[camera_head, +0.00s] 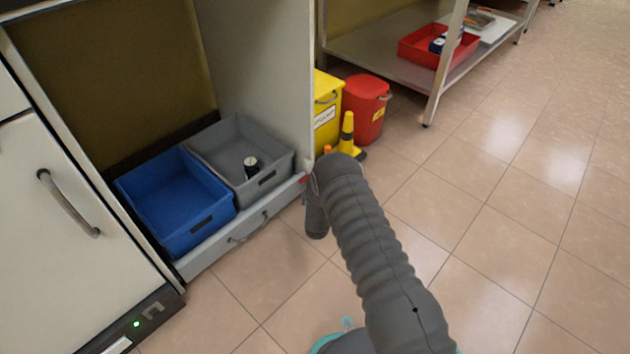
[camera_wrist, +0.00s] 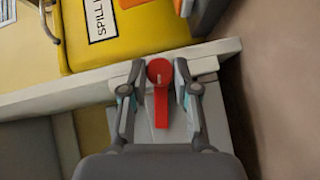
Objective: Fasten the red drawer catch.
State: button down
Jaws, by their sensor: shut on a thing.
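The red drawer catch (camera_wrist: 160,97) has a round head and a straight lever that points down in the wrist view. It sits on the pale end of the cabinet edge. My gripper (camera_wrist: 159,75) has one finger on each side of the catch and is shut on it, close to the round head. In the head view only a bit of red (camera_head: 304,179) shows at the drawer's right end, and my arm hides the fingers. The low drawer (camera_head: 215,245) has a pale front with a handle, and its front lies close to the cabinet's front edge.
A blue bin (camera_head: 160,180) and a grey bin (camera_head: 218,140) with a small dark jar stand in the drawer. A yellow bin (camera_head: 327,120), a yellow cone (camera_head: 346,135) and a red bucket (camera_head: 367,110) stand close behind my wrist. The tiled floor at right is clear.

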jog(key=shift+a+f+n+t, duration=0.15)
jog(key=shift+n+t, duration=0.55)
jog(key=shift+n, duration=0.1)
jog(key=shift+y, duration=0.3)
jog(key=shift+a, duration=0.1)
jog(key=c, duration=0.9)
grip_release()
jog(key=shift+s+a, duration=0.1)
jog(key=shift+o, duration=0.2)
jog(key=shift+d, duration=0.2)
jog(key=shift+d, duration=0.1)
jog(key=s, duration=0.4)
jog(key=s+d, duration=0.1)
jog(key=s, duration=0.6)
jog(key=shift+s+d+f, duration=0.2)
jog(key=shift+s, duration=0.2)
jog(key=shift+w+r, duration=0.1)
